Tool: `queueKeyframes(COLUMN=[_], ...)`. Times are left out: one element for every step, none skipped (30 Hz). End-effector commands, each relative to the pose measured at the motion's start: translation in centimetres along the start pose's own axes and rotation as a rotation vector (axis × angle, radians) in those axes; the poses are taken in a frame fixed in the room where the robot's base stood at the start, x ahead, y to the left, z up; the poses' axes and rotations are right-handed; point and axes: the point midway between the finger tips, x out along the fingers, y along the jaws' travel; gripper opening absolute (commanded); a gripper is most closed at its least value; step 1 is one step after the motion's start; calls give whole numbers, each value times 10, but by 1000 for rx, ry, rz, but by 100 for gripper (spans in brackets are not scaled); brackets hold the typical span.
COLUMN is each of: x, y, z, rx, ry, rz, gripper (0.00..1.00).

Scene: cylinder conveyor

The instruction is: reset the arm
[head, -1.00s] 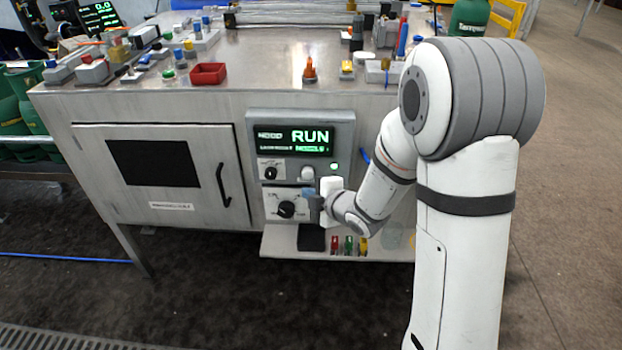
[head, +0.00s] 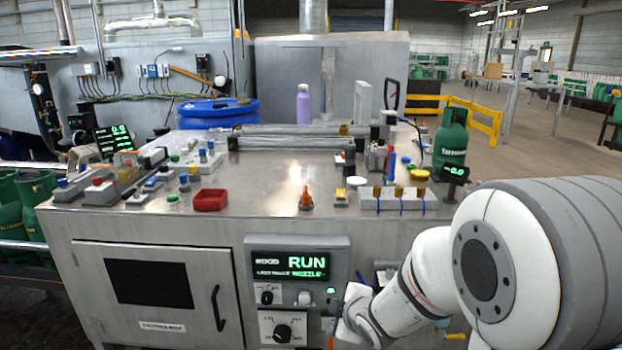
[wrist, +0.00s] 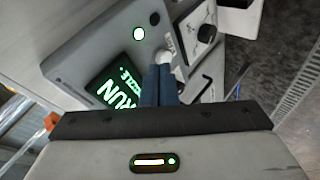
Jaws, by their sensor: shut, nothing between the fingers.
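My arm reaches in from the right in the head view, with its wrist low in front of the control panel (head: 341,262). My gripper shows in the wrist view (wrist: 159,68), its two blue-grey fingers shut together and empty. The fingertips appear close to a pale round knob (wrist: 167,40) on the panel; I cannot tell whether they touch it. The panel display (head: 290,265) reads RUN in green, and it also shows sideways in the wrist view (wrist: 118,88). In the head view the fingers are hard to make out.
The steel bench (head: 250,190) holds a red tray (head: 210,200), an orange cone-shaped piece (head: 306,200), a purple bottle (head: 303,104) and a green gas cylinder (head: 450,138). A black dial (head: 283,332) sits low on the panel. A cabinet door (head: 134,290) is at left.

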Motion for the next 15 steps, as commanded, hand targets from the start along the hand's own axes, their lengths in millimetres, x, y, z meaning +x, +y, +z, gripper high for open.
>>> queueKeyframes(x=[-35,-50,-69,-85,-100,-122,-138,-155,-177,-194,-210,-230,-244,-258,-273], y=[27,33,40,44,48,51,53,54,54,54,53,51,48,46,42], z=[2,6,12,16,19,22,23,24,24,23,22,20,17,15,11], rx=[96,159,245,311,377,468,536,604,696,764,830,914,973,1027,1093], ry=[-74,-120,-179,-222,-263,-317,-356,-394,-441,-476,-509,-549,-578,-605,-636], rz=[-3,-11,-21,-29,-37,-46,-55,-63,-74,-84,-94,-108,-119,-130,-145], gripper=[0,0,0,0,0,0,0,0,0,0,0,0,0,0,0])
